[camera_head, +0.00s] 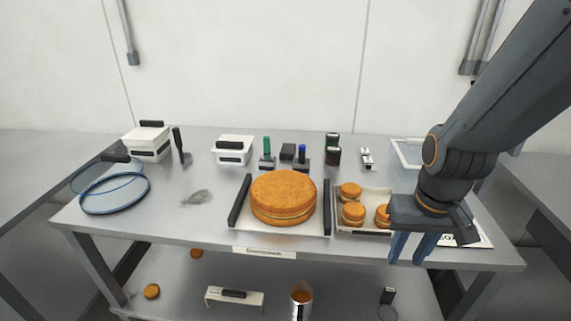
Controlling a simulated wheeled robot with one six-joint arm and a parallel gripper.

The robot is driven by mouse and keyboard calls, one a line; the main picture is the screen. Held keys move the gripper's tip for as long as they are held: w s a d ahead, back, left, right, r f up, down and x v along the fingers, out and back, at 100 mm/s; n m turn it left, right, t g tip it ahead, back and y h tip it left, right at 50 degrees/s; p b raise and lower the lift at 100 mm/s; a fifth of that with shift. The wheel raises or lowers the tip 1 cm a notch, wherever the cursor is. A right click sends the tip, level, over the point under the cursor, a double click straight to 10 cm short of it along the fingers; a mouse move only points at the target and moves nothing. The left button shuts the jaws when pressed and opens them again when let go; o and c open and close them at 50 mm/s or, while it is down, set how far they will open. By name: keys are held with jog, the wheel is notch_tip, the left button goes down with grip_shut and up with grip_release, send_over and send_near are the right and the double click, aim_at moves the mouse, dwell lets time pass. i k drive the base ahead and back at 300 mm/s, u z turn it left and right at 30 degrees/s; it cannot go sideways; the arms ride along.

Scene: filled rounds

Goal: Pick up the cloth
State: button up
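I cannot pick out a cloth for sure. A flat grey patch (197,198) lies on the left part of the steel table; I cannot tell whether it is fabric or a smear. My gripper (410,256) hangs at the right, in front of the table's front edge in the picture. Its two blue fingers point down and stand apart, with nothing seen between them. A white sheet with dark print (477,229) lies on the table at the right, partly hidden behind my gripper.
A large filled round cake (283,193) sits on a white tray with dark handles (247,222). Small rounds (353,213) sit on another tray beside my gripper. Blue-rimmed discs (115,194), white boxes (234,149) and small bottles (267,150) stand further left and back. A lower shelf (200,280) holds several items.

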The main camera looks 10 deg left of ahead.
aim_at(288, 152)
jog(key=k, duration=0.6)
jog(key=u, duration=2.05)
jog(key=i, duration=1.15)
jog(key=z, duration=2.05)
jog(key=i, duration=1)
